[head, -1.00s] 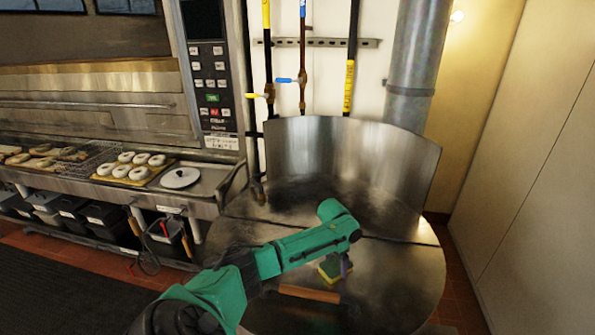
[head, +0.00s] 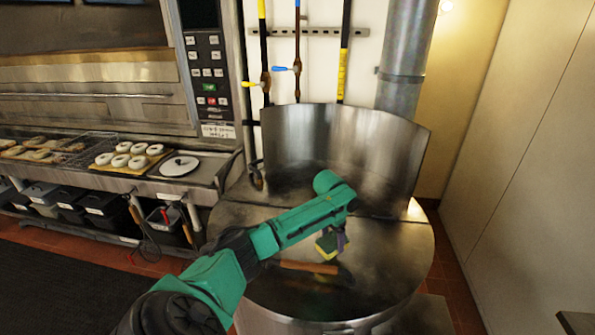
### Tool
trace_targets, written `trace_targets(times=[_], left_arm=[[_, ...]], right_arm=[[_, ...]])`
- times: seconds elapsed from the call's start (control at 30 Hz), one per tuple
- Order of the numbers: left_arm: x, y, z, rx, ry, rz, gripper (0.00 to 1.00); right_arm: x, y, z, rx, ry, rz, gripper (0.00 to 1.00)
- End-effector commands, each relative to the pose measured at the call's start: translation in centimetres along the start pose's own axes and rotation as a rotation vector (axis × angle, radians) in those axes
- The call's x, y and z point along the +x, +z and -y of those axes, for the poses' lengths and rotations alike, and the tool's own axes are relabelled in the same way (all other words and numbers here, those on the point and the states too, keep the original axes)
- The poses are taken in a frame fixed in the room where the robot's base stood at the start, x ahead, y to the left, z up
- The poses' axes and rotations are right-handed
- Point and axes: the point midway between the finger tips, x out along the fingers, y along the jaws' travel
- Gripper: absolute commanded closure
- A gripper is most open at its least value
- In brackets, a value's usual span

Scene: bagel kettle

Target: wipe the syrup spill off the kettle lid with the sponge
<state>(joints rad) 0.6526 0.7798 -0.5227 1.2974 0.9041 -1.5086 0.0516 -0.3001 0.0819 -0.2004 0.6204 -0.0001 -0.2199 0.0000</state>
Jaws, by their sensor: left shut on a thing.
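The kettle lid (head: 395,262) is a round metal top with a wooden handle (head: 310,267) toward its front. My left arm reaches over it from the lower left. My left gripper (head: 340,242) points down over the lid, just behind the handle, and is shut on a yellow and green sponge (head: 326,246). The arm hides part of the gripper and sponge. I cannot tell whether the sponge touches the lid. Dark patches show on the lid, but I cannot tell which of them is syrup. My right gripper is out of view.
A curved metal guard (head: 345,150) stands at the back of the kettle, with a thick pipe (head: 403,60) behind it. A counter with bagels (head: 122,160) and a white round plate (head: 179,166) lies at the left. A plain wall (head: 520,150) is at the right.

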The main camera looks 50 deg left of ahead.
Motion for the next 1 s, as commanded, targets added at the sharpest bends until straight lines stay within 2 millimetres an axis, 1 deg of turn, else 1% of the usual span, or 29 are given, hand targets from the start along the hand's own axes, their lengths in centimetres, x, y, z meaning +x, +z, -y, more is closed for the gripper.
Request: trace_targets(times=[0.2,0.33,1.0], left_arm=[[-2.0,-0.6,0.5,-0.004,-0.001,-0.003,0.73],[-2.7,-0.8,0.7,-0.005,-0.001,-0.002,0.73],[-2.8,-0.9,0.8,-0.004,-0.001,-0.005,0.73]], right_arm=[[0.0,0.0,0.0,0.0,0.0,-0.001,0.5],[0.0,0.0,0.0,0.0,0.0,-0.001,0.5],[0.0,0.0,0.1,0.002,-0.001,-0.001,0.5]])
